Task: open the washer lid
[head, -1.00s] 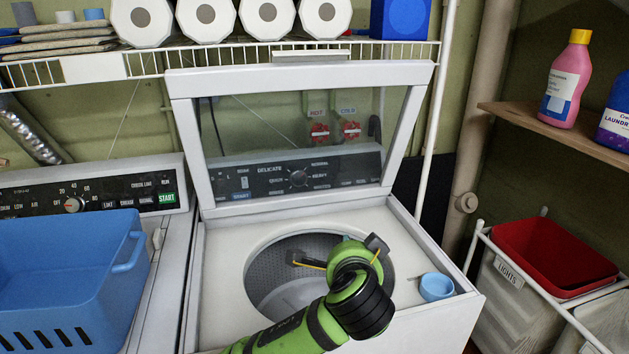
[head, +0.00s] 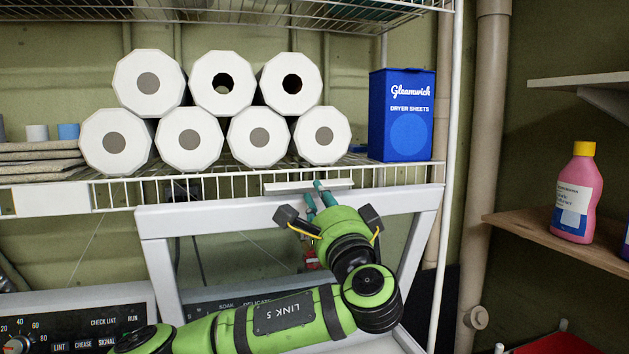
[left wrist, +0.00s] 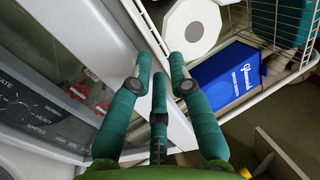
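The washer lid (head: 190,221), a white frame around a clear pane, stands raised in the head view. Its top edge, with a pale handle strip (head: 285,187), is just below the wire shelf. My left gripper (head: 318,192), with teal fingers, is at the right half of that top edge. In the left wrist view the left gripper (left wrist: 160,64) has its fingertips apart over the white lid frame (left wrist: 180,132). Nothing is clearly gripped, and whether the fingers touch the lid cannot be told. The washer's tub opening is out of view. My right gripper is not in view.
A wire shelf (head: 210,187) with several paper rolls and a blue dryer sheets box (head: 401,115) hangs close above the lid. A pink bottle (head: 576,195) stands on a wooden shelf (head: 540,238) at right. A pipe (head: 488,150) runs beside the washer.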

